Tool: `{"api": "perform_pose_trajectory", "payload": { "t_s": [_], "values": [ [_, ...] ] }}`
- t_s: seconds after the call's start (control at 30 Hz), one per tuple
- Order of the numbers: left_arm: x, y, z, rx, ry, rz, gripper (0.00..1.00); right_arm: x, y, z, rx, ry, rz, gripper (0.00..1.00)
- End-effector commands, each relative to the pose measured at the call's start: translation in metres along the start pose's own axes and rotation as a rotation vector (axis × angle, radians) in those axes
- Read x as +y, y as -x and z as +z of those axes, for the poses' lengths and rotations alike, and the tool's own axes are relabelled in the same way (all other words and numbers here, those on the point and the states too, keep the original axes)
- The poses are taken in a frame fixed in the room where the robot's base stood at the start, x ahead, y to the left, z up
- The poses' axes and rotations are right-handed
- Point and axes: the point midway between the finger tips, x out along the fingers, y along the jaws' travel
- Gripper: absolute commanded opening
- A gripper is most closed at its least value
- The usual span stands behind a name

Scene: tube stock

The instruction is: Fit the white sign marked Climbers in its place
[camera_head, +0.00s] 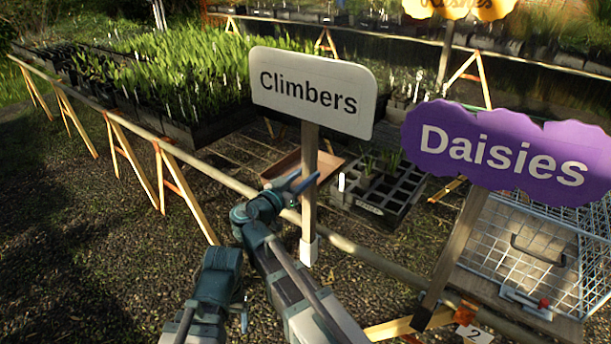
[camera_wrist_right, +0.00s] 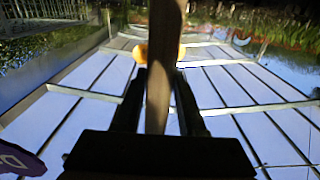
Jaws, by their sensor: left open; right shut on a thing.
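The white Climbers sign (camera_head: 314,92) has a wooden post (camera_head: 309,215) with a white foot (camera_head: 309,251). In the head view it stands nearly upright, tilted a little, and its foot overlaps the rail in the picture; I cannot tell whether it touches anything. My right gripper (camera_head: 304,184) is shut on this post below the board. In the right wrist view the post (camera_wrist_right: 160,75) runs between the fingers of that gripper (camera_wrist_right: 158,95). My left gripper (camera_head: 243,312) is low, left of the right arm, open, apart from the sign and partly hidden.
A purple Daisies sign (camera_head: 500,152) leans at the right, its post near a tag (camera_head: 474,334) marked 2. A wire basket (camera_head: 530,245) is behind it. A long rail (camera_head: 375,257) crosses below. Plant trays (camera_head: 205,125) fill the left bench. The gravel at left is clear.

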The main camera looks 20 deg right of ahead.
Motion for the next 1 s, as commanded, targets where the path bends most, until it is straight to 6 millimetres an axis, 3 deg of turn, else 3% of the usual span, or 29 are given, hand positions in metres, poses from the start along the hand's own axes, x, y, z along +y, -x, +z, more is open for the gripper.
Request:
{"api": "perform_pose_trajectory", "payload": {
  "t_s": [0.77,0.8,1.0],
  "values": [
    [0.001,-0.011,-0.001,0.0,0.0,0.0,0.75,0.0,0.0,0.011,0.002,0.001,0.0,0.0],
    [0.001,-0.011,-0.001,0.0,0.0,0.0,0.75,0.0,0.0,0.011,0.002,0.001,0.0,0.41],
    [0.001,-0.011,-0.001,0.0,0.0,0.0,0.75,0.0,0.0,0.011,0.001,0.0,0.0,0.75]
  ]
}}
